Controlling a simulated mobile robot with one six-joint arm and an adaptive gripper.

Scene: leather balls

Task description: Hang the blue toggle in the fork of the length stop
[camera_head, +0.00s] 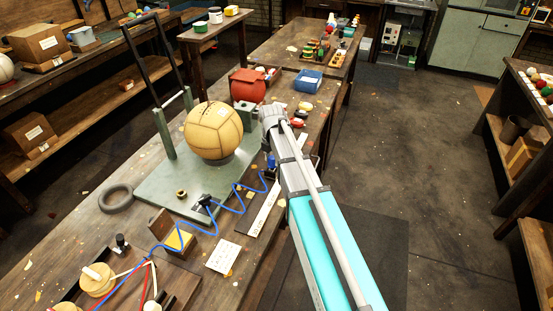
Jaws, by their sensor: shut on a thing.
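The blue toggle (271,160) shows as a small upright blue piece at the left edge of my arm, at the end of the blue cord (239,207). My wrist (272,114) is above the bench, right of the tan leather ball. My gripper is shut on the toggle, with its fingers mostly hidden behind the arm. A grey-green block (245,112) stands behind and right of the ball, left of my wrist. It may be the length stop, but I cannot make out its fork. The cord runs left through a dark clamp (204,204) at the green plate's front edge.
The tan ball (213,131) stands on the green plate (150,190), beside a post frame (165,134). A red container (247,84) and blue tray (308,81) lie farther back. A white ruler-like strip (262,212), card (222,257) and ring (115,198) lie nearer.

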